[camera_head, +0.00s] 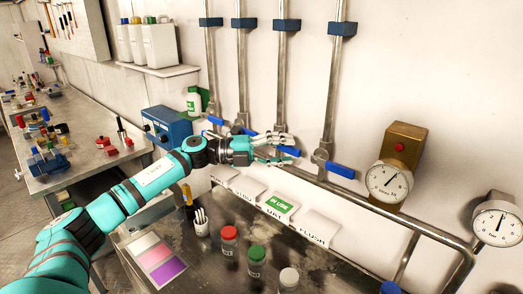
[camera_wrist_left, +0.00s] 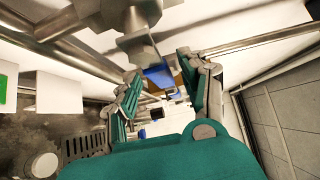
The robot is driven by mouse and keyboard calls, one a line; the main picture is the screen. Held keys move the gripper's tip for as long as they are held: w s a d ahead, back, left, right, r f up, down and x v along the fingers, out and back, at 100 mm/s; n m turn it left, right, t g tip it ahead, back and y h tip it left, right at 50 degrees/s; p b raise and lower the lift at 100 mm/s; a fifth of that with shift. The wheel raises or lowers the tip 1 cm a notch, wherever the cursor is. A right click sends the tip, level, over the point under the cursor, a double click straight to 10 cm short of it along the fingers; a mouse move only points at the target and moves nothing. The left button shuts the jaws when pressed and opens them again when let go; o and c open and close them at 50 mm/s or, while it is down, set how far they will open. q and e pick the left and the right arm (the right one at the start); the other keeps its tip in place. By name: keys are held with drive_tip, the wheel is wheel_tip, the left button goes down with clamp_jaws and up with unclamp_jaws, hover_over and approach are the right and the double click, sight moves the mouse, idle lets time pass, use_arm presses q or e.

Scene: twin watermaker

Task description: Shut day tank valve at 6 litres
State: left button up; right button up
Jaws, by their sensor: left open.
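Several blue lever handles sit on vertical pipes along the wall. My left gripper (camera_head: 287,152) is open at the third lever (camera_head: 287,150). In the left wrist view a blue lever (camera_wrist_left: 158,76) shows between and beyond the spread fingers (camera_wrist_left: 166,90); I cannot tell whether they touch it. The lever to the right (camera_head: 341,170) slants down to the right. A round dial (camera_head: 388,181) on a brass box with a red button has its needle pointing up and right; its numbers are too small to read. My right gripper is not in view.
A green sign (camera_head: 283,204) sits on a label plate below the pipes. A second gauge (camera_head: 497,222) is at the far right. Red-capped (camera_head: 229,242), green-capped (camera_head: 256,262) and white-capped (camera_head: 289,279) jars stand on the bench. A horizontal pipe (camera_head: 400,222) runs along the wall.

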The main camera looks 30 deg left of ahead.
use_arm(q)
drive_tip(key=v, duration=1)
drive_tip(key=shift+s+a, duration=0.15)
drive_tip(key=shift+a, duration=0.05)
